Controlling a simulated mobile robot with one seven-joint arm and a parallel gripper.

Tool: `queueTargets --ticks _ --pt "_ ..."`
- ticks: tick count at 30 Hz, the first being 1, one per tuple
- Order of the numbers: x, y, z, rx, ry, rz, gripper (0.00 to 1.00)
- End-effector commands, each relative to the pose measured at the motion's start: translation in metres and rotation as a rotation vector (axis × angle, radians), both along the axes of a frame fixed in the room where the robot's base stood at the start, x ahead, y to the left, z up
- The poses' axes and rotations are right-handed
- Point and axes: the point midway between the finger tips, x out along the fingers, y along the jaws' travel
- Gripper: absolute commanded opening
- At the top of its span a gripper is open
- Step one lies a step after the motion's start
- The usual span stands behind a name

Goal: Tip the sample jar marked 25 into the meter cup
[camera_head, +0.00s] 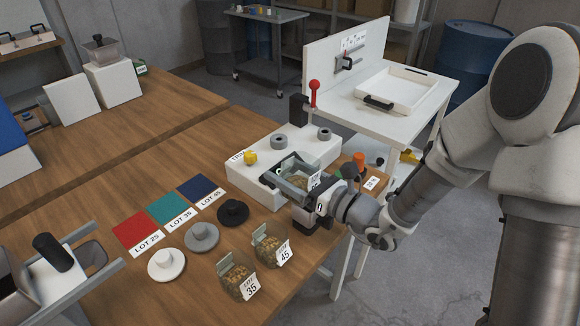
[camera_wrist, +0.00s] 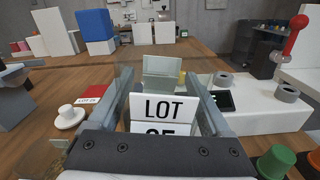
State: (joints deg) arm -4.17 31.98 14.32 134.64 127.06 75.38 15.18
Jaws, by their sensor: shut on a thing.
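My gripper (camera_head: 299,186) is shut on a clear sample jar (camera_head: 298,181) with tan pieces inside, held at the near edge of the white meter box (camera_head: 250,183). In the wrist view the jar's label (camera_wrist: 164,107) reads LOT, with the number below partly cut off, looking like 25. A grey-green plate (camera_wrist: 165,68) rises at the jar's far side. The jar looks about upright. The meter box carries two grey rings (camera_head: 279,141) (camera_head: 324,134), a yellow knob (camera_head: 250,157) and a dark display (camera_wrist: 222,100). I cannot tell which part is the cup.
Jars marked 35 (camera_head: 238,277) and 45 (camera_head: 268,247) stand on the table near white, grey and black lids (camera_head: 166,264) (camera_head: 201,236) (camera_head: 232,212). Red, teal and navy mats (camera_head: 135,230) lie behind. A red-knobbed lever (camera_head: 314,88) stands behind the meter. Green and orange knobs (camera_wrist: 275,162) are at right.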

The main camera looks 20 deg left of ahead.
Motion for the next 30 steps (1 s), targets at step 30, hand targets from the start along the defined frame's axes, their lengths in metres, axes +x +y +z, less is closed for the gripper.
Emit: queueTargets --ticks 30 --pt "-0.0081 0.0031 0.0056 0.097 0.232 -0.001 0.00"
